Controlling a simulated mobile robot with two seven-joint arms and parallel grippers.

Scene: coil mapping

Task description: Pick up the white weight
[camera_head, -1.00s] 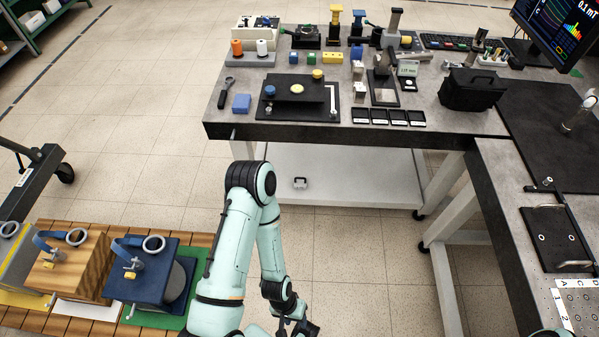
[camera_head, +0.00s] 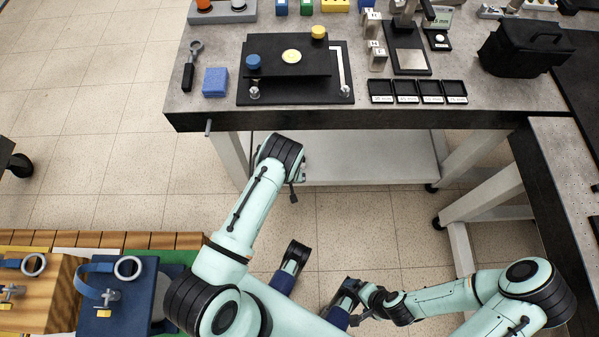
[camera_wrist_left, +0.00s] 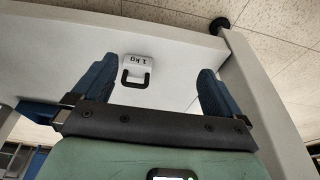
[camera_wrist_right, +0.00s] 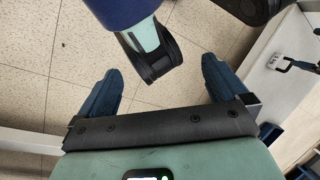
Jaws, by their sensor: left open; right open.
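The white weight (camera_wrist_left: 138,66), marked 1 kg with a black handle, lies on the white lower shelf (camera_wrist_left: 60,42) of the table. My left gripper (camera_wrist_left: 158,72) is open and empty, facing the weight. The weight appears beyond the fingertips, nearer the left finger in that picture, with its handle towards me. The weight also shows small at the right of the right wrist view (camera_wrist_right: 275,61). My right gripper (camera_wrist_right: 161,68) is open and empty over the floor, away from the weight.
The table top (camera_head: 205,120) overhangs the shelf. It carries a black plate device (camera_head: 290,88), a blue cube (camera_head: 215,82), small black trays (camera_head: 418,99) and a black bag (camera_head: 523,48). Table legs (camera_head: 490,205) stand at the right. Boxes (camera_head: 120,300) stand at lower left.

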